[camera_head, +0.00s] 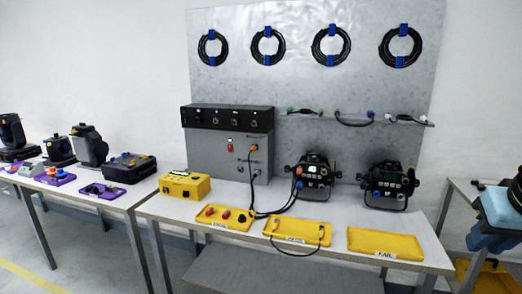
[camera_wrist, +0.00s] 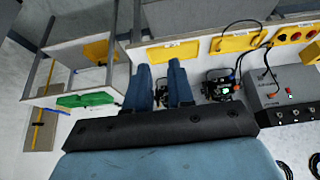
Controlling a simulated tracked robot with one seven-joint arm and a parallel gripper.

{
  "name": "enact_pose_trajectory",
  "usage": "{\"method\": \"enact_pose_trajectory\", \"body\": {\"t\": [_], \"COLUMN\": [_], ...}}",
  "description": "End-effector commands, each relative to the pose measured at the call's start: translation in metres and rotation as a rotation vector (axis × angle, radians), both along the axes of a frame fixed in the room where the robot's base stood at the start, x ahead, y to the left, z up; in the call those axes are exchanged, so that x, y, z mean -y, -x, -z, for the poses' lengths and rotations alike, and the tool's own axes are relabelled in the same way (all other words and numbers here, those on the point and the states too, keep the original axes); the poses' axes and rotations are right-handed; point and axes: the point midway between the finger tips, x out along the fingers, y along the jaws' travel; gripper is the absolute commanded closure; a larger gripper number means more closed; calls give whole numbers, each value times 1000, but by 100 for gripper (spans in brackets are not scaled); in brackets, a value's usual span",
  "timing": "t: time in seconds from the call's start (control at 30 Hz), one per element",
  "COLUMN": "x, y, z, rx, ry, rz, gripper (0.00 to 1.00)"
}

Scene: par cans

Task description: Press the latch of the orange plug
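Another orange connector (camera_head: 299,171) shows on the left par can (camera_head: 316,182), above a blue one. The latch is too small to make out. My gripper (camera_wrist: 160,68) has two blue fingers spread apart with nothing between them. In the head view, my blue gripper parts show at the right edge, far from the grey box. In the wrist view the grey box (camera_wrist: 283,102) is to the right of the fingers.
Yellow trays (camera_head: 385,243) lie along the table front, one with a black cable over it. A second par can (camera_head: 388,187) stands right of the first. Another table (camera_head: 452,195) is at the right. A metal panel (camera_head: 290,90) with coiled cables rises behind.

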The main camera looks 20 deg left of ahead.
Motion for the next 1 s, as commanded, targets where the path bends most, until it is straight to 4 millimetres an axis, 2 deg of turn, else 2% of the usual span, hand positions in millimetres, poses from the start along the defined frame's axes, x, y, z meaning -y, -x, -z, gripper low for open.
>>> {"method": "enact_pose_trajectory", "body": {"t": [0.03,0.23,1.0], "x": [0,0,0], "y": [0,0,0], "z": [0,0,0], "rx": [0,0,0], "ry": [0,0,0], "rz": [0,0,0], "gripper": [82,100,100]}}
